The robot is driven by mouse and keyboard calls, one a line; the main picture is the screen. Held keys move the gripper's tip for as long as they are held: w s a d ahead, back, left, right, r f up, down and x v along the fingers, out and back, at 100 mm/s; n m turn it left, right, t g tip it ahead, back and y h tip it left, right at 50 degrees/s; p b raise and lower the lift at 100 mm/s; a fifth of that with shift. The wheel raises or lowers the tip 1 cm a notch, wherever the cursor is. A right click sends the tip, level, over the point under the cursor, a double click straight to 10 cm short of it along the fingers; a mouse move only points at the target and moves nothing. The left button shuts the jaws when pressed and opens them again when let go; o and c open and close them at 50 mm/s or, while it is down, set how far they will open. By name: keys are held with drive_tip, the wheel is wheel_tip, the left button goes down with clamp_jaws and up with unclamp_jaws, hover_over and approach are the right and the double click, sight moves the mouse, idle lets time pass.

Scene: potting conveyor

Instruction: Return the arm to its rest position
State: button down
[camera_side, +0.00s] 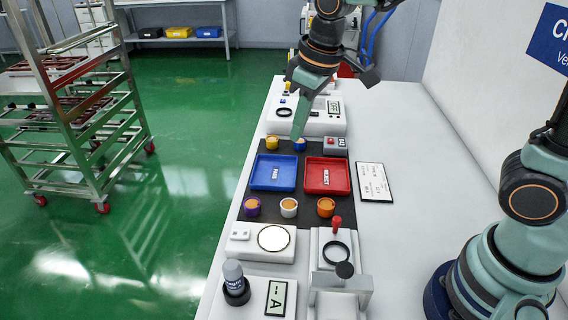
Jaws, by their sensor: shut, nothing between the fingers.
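My gripper (297,137) points down from the top of the side view, with its fingers closed together. Its tip is in front of or just above a small blue pot (300,147) at the back of the black mat (301,181); I cannot tell whether they touch. Nothing shows held in the fingers. A yellow pot (272,144) stands to the left of the blue one. A blue tray (255,185) and a red tray (347,190) lie on the mat, both empty apart from labels. My lower arm shows at the right edge.
A purple pot (252,207), a white pot (289,208) and an orange pot (326,207) line the mat's front. Devices stand at both ends of the white table (400,130). A red-topped lever (337,223) stands up in front. A metal rack (85,110) is at left.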

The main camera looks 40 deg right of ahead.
drive_tip(key=s+d+r+m+t, duration=0.2)
drive_tip(key=s+d+m, duration=0.2)
drive_tip(key=s+d, duration=0.5)
drive_tip(key=shift+d+m+t+h, duration=0.3)
drive_tip(key=shift+d+t+h, duration=0.1)
drive_tip(key=shift+d, duration=0.2)
